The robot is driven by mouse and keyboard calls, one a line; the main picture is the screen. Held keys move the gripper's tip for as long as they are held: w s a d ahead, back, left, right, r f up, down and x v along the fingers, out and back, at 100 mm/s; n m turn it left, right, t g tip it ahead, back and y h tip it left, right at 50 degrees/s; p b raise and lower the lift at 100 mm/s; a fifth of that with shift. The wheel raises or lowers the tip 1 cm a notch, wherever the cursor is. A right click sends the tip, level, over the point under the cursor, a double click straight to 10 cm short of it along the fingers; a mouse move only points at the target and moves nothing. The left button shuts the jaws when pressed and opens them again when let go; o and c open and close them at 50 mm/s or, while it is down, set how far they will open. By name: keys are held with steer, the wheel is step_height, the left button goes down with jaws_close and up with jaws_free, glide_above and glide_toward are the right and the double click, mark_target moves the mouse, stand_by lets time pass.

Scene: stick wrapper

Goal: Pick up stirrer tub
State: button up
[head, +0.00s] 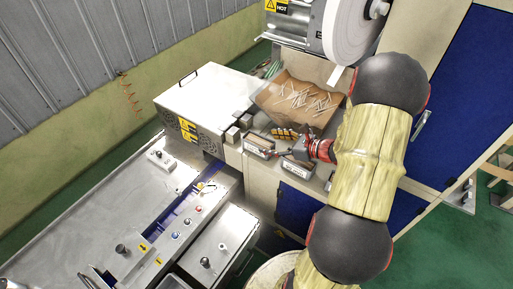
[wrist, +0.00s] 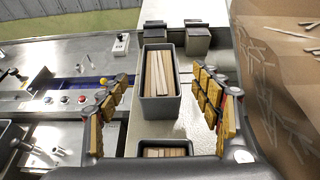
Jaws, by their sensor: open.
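A grey rectangular tub of flat wooden sticks (wrist: 146,110) stands upright on a metal surface in the middle of the wrist view. A second grey tub with sticks (wrist: 142,147) sits nearer the bottom edge there, partly hidden by my gripper's body. In the head view, two labelled tubs show, one at the left (head: 258,152) and one at the right (head: 296,171). My gripper (wrist: 160,78) is open and empty, its yellow-padded fingers on either side of the middle tub with visible gaps. In the head view, my gripper (head: 273,143) is over the tubs.
A brown cardboard box with scattered white sticks (head: 268,98) stands right behind the tubs; it also borders the right of the wrist view (wrist: 262,75). Small dark blocks (wrist: 197,40) stand beyond the middle tub. A white machine housing (head: 205,100) is to the left.

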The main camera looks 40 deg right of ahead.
mark_target(259, 141)
steer(key=p+x, duration=0.1)
steer(key=x, duration=0.5)
steer(key=shift+w+f, duration=0.15)
steer(key=shift+f, duration=0.05)
steer(key=shift+c, duration=0.9)
steer(key=c, duration=1.1)
